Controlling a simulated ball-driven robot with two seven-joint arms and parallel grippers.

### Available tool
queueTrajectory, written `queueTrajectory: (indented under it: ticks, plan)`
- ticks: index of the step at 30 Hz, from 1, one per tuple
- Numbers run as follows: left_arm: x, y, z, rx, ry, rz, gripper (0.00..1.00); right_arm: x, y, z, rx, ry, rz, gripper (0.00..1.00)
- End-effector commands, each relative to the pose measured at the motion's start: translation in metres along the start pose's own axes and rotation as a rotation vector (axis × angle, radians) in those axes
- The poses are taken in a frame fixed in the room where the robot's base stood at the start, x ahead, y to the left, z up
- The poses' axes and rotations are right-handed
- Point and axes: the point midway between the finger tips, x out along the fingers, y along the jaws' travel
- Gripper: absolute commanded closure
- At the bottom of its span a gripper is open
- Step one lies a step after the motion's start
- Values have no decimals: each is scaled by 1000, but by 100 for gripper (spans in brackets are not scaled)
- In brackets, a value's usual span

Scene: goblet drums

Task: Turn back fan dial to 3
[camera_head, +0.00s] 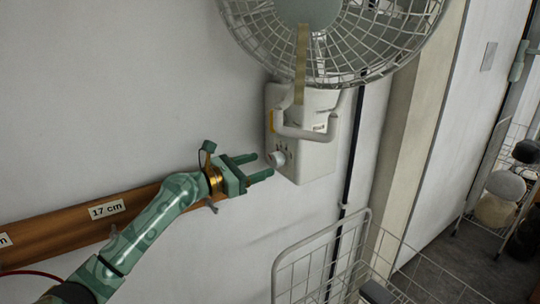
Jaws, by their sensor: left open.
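The wall fan (345,35) hangs at the top, with a white control box (312,150) below its cage. A round white dial (277,158) sticks out of the box's left-facing side. Small marks surround it, too small to read, so its setting cannot be told. My left gripper (265,167) comes in from the lower left. It is open, with its two green fingers pointing right at the dial. The fingertips are very close to the dial; I cannot tell whether they touch it. My right gripper is not in view.
A white wire basket (320,262) stands below the box. A rack with balls (505,186) is at the far right. The wall left of the fan is bare.

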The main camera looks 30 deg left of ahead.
Motion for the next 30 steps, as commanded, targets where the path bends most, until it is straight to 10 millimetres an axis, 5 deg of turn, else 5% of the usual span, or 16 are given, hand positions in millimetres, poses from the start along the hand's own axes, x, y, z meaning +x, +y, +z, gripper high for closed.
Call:
queueTrajectory:
  ticks: [7,18,24,30]
  plan:
    - [38,0,0,-1,-1,1,41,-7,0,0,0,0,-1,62]
    - [46,0,-1,2,2,0,41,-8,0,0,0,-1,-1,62]
    - [45,0,-1,2,2,0,85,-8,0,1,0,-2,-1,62]
    - [45,0,-1,7,1,1,85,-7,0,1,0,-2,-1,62]
